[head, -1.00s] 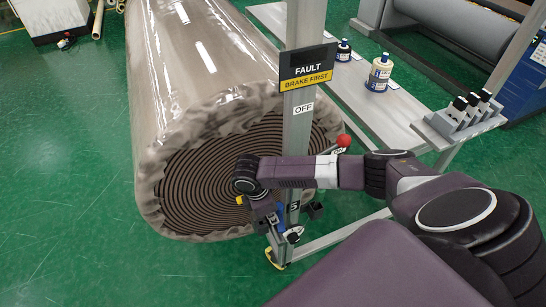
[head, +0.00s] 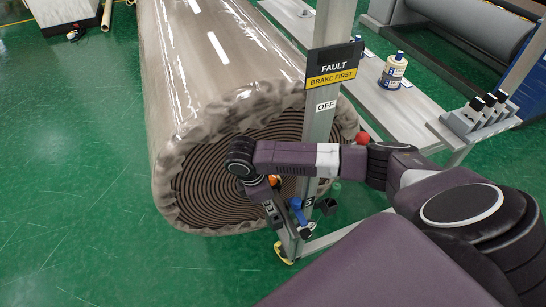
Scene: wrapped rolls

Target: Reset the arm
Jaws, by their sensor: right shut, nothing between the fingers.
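My right arm comes in from the right and crosses in front of a grey metal post (head: 318,127). My right gripper (head: 298,236) hangs low beside the post's lower part, in front of the roll's end, and looks shut and empty; its tips are small and partly confused with the post's fittings. A red ball knob (head: 362,138) shows just above my arm, right of the post; the rest of its lever is hidden. The post carries a black and yellow sign (head: 332,68) reading "FAULT BRAKE FIRST" and an "OFF" label (head: 326,106). My left gripper is out of view.
A large film-wrapped roll (head: 205,75) lies behind the post. A yellow fitting (head: 283,254) is at the post's foot. Green floor is clear at left.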

